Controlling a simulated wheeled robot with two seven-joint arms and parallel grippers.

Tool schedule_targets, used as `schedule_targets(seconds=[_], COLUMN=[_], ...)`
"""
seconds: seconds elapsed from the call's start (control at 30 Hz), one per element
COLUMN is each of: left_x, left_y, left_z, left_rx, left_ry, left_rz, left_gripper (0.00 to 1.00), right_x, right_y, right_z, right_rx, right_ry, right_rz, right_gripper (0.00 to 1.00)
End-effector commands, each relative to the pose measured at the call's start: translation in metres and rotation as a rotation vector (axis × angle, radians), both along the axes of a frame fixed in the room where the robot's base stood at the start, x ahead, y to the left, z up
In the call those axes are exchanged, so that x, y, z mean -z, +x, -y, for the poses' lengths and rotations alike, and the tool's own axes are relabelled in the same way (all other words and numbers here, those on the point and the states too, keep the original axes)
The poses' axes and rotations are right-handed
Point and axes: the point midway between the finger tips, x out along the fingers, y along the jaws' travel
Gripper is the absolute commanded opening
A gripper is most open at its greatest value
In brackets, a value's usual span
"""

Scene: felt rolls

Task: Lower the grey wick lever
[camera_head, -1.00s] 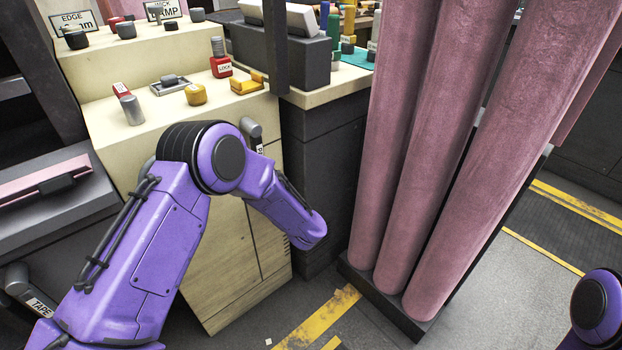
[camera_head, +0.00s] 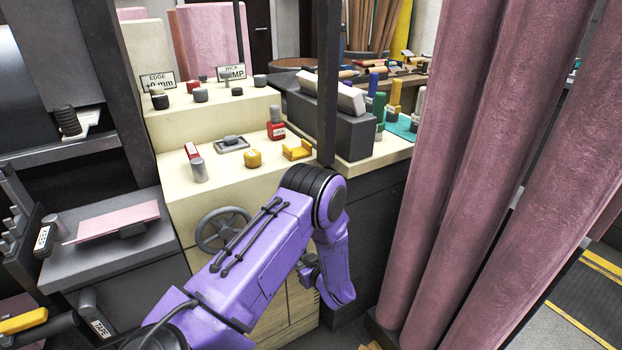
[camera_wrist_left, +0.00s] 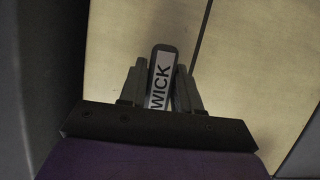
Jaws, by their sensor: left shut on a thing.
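The grey wick lever (camera_wrist_left: 163,60) shows in the left wrist view, with a rounded dark end and a white label reading WICK. My left gripper (camera_wrist_left: 161,72) is shut on it, one finger on each side. Behind it is the cream cabinet front (camera_wrist_left: 225,75). In the head view my purple left arm reaches down in front of the cream cabinet (camera_head: 185,195) and hides the lever; how far the lever is tilted cannot be told. My right gripper is in neither current view.
A grey handwheel (camera_head: 200,236) is on the cabinet front, left of my arm. Pink felt rolls (camera_head: 455,160) stand upright on the right. A dark post (camera_head: 328,90) rises behind my arm. Small red, yellow and grey items lie on the cabinet top.

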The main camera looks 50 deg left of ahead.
Motion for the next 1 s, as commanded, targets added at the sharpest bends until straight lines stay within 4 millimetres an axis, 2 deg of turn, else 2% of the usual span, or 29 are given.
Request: schedule_targets(seconds=[0.27, 0.3, 0.33, 0.67, 0.77, 1.0], left_x=[0.004, 0.004, 0.004, 0.000, -0.005, -0.027], left_y=[-0.003, -0.003, -0.003, 0.000, -0.002, -0.014], left_z=[0.002, 0.003, 0.003, 0.005, 0.017, 0.069], left_rx=[-0.002, -0.002, -0.002, 0.002, 0.004, 0.004], left_ry=[-0.007, -0.007, -0.007, -0.003, -0.004, -0.004], left_rz=[-0.008, -0.008, -0.008, -0.002, -0.002, -0.002], left_gripper=[0.00, 0.42, 0.52, 0.53, 0.53, 0.53], right_x=[0.001, 0.001, 0.001, 0.000, -0.002, -0.007], right_y=[0.000, 0.000, 0.000, 0.000, 0.000, 0.000], right_z=[0.000, 0.000, 0.000, 0.000, 0.000, 0.000], right_rx=[0.000, 0.000, 0.000, 0.000, 0.000, 0.000], right_ry=[0.000, 0.000, 0.000, 0.000, 0.000, 0.000], right_rz=[0.000, 0.000, 0.000, 0.000, 0.000, 0.000], right_gripper=[0.69, 0.69, 0.69, 0.69, 0.69, 0.69])
